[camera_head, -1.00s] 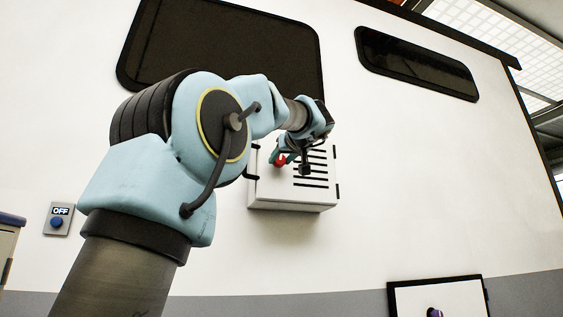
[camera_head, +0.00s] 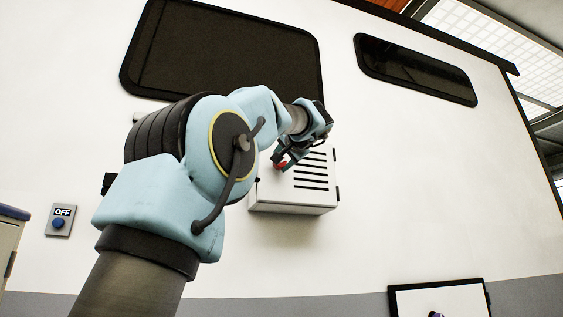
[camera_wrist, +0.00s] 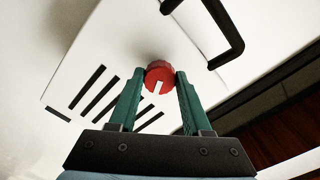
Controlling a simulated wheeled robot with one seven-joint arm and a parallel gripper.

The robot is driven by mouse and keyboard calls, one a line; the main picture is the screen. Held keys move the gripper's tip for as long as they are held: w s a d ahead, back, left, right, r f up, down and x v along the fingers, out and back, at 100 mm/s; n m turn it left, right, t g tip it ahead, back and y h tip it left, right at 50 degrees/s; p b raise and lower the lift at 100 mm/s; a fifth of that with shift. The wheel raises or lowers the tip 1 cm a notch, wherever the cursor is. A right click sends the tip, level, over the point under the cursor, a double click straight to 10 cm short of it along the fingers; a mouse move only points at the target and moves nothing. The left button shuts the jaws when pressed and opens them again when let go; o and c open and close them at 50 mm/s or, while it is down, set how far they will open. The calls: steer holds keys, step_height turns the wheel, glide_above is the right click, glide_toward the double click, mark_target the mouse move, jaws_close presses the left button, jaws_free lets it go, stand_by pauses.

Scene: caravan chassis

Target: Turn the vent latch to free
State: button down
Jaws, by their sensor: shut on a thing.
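The vent latch is a round red knob (camera_wrist: 160,78) with a white pointer mark, on the white slotted vent box (camera_head: 293,209). In the wrist view the pointer mark runs down toward my gripper. My gripper (camera_wrist: 159,80) has two green fingers, one on each side of the red knob, and is shut on it. In the head view my gripper (camera_head: 279,165) is at the left part of the box front, and a bit of the red knob (camera_head: 283,165) shows by the fingers.
A black bracket-like handle (camera_wrist: 232,40) stands out near the knob in the wrist view. Dark windows (camera_head: 415,68) are set in the white wall above. A grey OFF switch box (camera_head: 60,220) is at left, and a black-framed panel (camera_head: 465,297) is at lower right.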

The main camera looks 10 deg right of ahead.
steer(key=m, duration=0.5)
steer(key=shift+p, duration=0.35)
steer(key=shift+m, duration=0.4)
steer(key=shift+c, duration=1.7)
jaws_free()
steer(key=s+d+b, duration=0.1)
steer(key=s+b, duration=0.3)
steer(key=s, duration=0.6)
steer(key=shift+s+d, duration=0.15)
steer(key=shift+s, duration=0.2)
